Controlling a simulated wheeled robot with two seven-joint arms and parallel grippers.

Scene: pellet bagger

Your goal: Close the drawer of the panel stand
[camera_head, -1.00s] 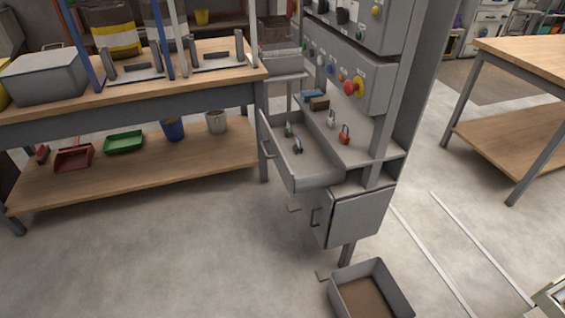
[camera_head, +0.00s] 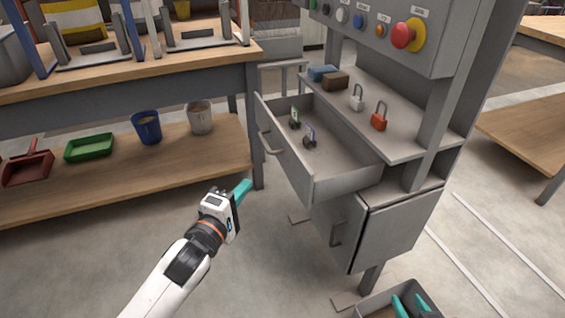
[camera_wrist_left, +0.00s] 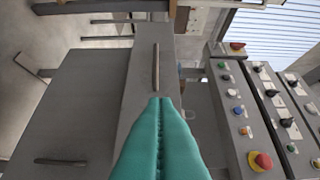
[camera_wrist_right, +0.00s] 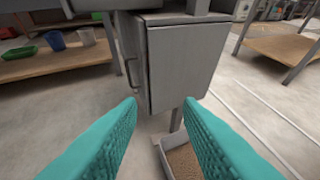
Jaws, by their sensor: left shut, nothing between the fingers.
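The drawer (camera_head: 313,172) of the grey panel stand (camera_head: 440,160) is pulled out to the left. Its bar handle (camera_head: 269,143) is on the front face, and small dark items with tags lie inside. In the left wrist view the drawer handle (camera_wrist_left: 155,66) stands just beyond the fingertips. My left gripper (camera_head: 243,191) is shut and empty, left of and apart from the drawer front. My right gripper (camera_wrist_right: 160,112) is open and empty, facing the cabinet door below the drawer; its teal fingertips show at the bottom edge of the head view (camera_head: 412,303).
A closed cabinet door (camera_head: 398,228) is under the drawer. A grey bin (camera_head: 372,300) stands on the floor below. A red padlock (camera_head: 379,118) and a pale padlock (camera_head: 357,98) are on the stand's shelf. A workbench (camera_head: 120,90) stands at the left.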

